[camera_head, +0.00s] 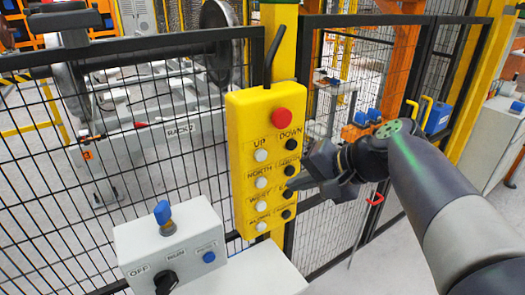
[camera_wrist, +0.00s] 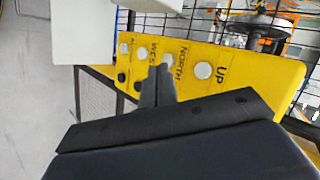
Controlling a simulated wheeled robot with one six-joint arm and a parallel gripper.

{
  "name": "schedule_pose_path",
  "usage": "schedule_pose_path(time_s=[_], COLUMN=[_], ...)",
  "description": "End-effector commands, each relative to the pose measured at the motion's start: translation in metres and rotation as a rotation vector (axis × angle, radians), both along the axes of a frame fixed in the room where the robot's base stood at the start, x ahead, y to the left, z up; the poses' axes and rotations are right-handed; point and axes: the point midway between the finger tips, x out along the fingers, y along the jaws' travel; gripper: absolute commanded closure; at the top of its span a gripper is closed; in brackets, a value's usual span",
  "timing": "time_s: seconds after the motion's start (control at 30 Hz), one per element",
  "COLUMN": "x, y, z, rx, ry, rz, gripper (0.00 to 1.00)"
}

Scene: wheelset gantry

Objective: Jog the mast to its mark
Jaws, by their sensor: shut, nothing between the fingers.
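A yellow control pendant (camera_head: 262,165) hangs at the fence with a red button (camera_head: 289,120) above two columns of buttons. White buttons are on the left, such as UP (camera_head: 261,155), and black ones on the right, such as DOWN (camera_head: 291,144). The pendant also shows turned in the wrist view (camera_wrist: 240,72). My gripper (camera_head: 290,184) is shut and empty, with its tips at the right column near the second and third black buttons. In the wrist view its fingers (camera_wrist: 160,72) hide part of that column. I cannot tell whether they touch. I cannot identify the mast or its mark.
Black mesh fence (camera_head: 45,185) spans the scene. Behind it a wheelset (camera_head: 215,45) rests on a grey rack marked RACK 2. A blue container (camera_head: 437,116) is at the right.

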Motion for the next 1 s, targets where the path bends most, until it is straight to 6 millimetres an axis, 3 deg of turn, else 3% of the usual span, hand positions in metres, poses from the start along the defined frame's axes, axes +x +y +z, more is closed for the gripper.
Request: schedule_pose_path(time_s=[0.23,0.7,1.0], x=[0.014,0.064,0.073], y=[0.009,0.043,0.049], z=[0.001,0.001,0.0], rx=[-0.001,0.0,0.0], ry=[0.002,0.002,0.0], rz=[0.003,0.001,0.0], gripper=[1.0,1.0,1.0])
